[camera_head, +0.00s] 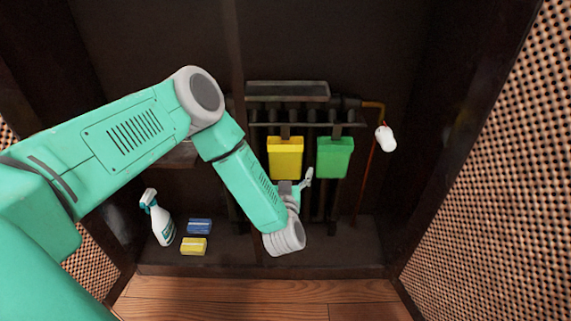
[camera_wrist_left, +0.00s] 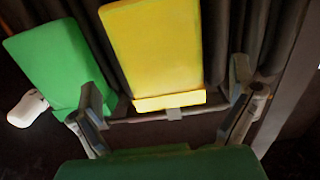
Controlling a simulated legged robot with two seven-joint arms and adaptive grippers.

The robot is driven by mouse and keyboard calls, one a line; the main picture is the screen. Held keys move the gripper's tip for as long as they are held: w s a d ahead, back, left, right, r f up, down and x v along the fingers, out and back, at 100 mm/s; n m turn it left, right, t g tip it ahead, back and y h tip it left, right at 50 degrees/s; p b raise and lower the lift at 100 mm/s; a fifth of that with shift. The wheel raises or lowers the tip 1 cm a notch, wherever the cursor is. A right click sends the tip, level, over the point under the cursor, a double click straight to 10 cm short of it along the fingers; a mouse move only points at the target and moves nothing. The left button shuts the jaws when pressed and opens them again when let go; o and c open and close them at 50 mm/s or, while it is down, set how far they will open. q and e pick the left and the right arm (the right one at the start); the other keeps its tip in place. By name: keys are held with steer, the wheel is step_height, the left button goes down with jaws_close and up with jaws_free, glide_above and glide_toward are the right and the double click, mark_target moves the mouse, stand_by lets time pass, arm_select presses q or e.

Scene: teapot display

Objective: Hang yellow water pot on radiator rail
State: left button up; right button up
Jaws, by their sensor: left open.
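The yellow water pot (camera_head: 285,158) hangs upright at the radiator rail (camera_head: 310,124), with a bracket above its top edge. My left gripper (camera_head: 298,181) is just below and in front of it in the head view. In the left wrist view, which appears turned upside down, the yellow pot (camera_wrist_left: 158,50) lies between my two spread fingers. The gripper is open; I cannot tell whether a finger touches the pot. My forearm hides part of the radiator. My right gripper is not in view.
A green pot (camera_head: 335,156) hangs close to the right of the yellow one. A white valve knob (camera_head: 386,138) is farther right. A spray bottle (camera_head: 158,217), a blue box (camera_head: 199,226) and a yellow box (camera_head: 194,246) stand low at left. Perforated doors flank the niche.

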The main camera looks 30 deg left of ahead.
arm_select(q)
steer(key=v, duration=0.7)
steer(key=shift+s+d, duration=0.25)
